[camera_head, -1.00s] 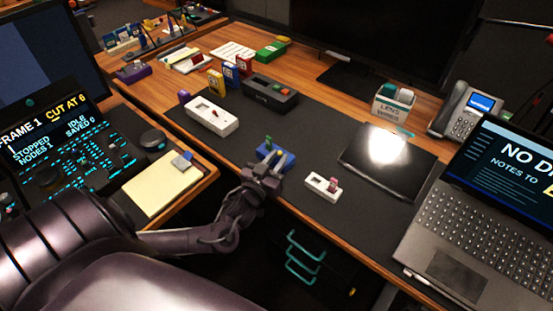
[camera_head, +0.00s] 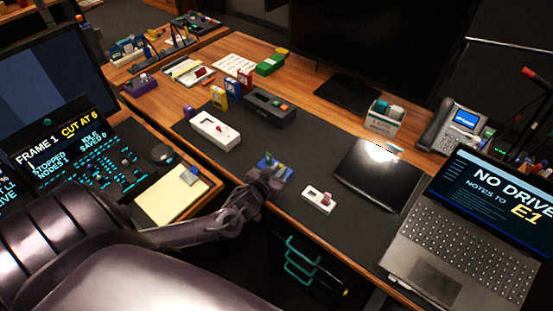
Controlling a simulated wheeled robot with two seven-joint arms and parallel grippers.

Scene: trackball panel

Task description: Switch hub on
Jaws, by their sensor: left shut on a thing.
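A small blue device (camera_head: 267,162) with a green part on top sits near the front edge of the dark desk mat. My left gripper (camera_head: 272,178) is at its near side, shut on it as far as I can see; the fingers hide its front. A small white box (camera_head: 318,201) with a red-pink switch lies to the right. A dark grey box (camera_head: 269,108) with green and red buttons is farther back. No label tells me which is the hub. My right gripper is not in view.
A black tablet (camera_head: 375,177) and an open laptop (camera_head: 461,233) take up the right side. A phone (camera_head: 458,128) and a small bin (camera_head: 384,117) stand behind. A yellow notepad (camera_head: 171,201) is at left. The mat (camera_head: 300,155) is clear behind the blue device.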

